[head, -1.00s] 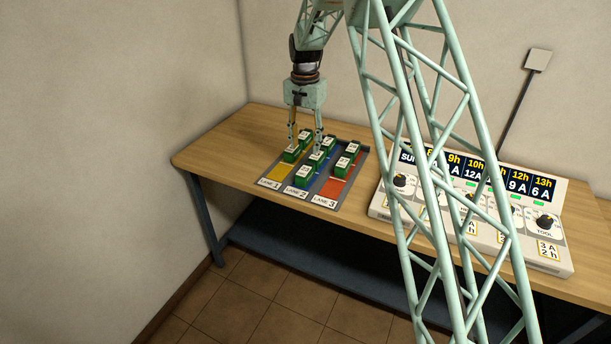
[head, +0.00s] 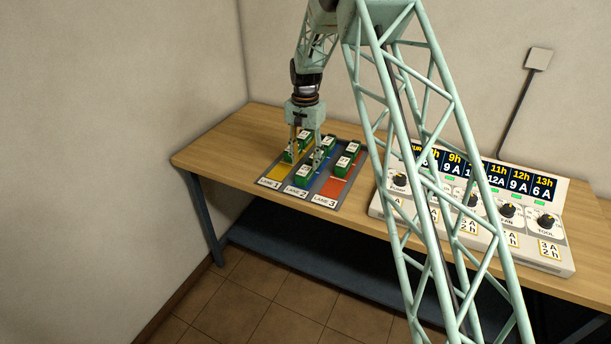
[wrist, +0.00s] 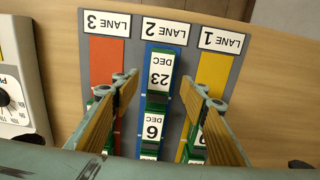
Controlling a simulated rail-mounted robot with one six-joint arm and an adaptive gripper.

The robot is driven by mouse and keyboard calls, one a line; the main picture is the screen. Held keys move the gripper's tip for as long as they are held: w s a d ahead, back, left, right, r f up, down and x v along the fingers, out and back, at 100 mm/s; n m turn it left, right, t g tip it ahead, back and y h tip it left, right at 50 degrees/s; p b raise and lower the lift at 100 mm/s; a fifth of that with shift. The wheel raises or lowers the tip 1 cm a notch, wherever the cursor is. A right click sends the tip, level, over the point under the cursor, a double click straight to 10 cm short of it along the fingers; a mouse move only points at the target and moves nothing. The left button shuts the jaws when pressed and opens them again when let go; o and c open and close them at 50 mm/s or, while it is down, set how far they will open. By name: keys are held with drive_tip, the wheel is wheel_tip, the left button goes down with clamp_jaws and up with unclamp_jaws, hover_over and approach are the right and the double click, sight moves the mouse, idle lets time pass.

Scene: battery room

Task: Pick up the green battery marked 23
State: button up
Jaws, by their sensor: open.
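The green battery marked DEC 23 (wrist: 158,80) lies at the label end of the blue lane 2, its label upside down in the wrist view. It also shows in the head view as the front battery of that lane (head: 303,176). My gripper (wrist: 158,92) is open, with its two fingers over either side of lane 2. The tips appear to flank the 23 battery, with visible gaps; whether they are down at its height I cannot tell. In the head view my gripper (head: 306,164) hangs over the rack (head: 270,183).
Another green battery (wrist: 150,128) sits directly behind the 23 in lane 2. Batteries in yellow lane 1 (wrist: 212,68) and red lane 3 (wrist: 106,62) are partly hidden by the fingers. A control console (head: 552,262) stands to the right; the table's left part (head: 215,150) is clear.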

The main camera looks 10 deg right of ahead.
sight(306, 168)
drive_tip(key=shift+f, duration=0.5)
drive_tip(key=shift+f, duration=2.6)
drive_tip(key=c, duration=1.2)
drive_tip(key=shift+r, duration=0.15)
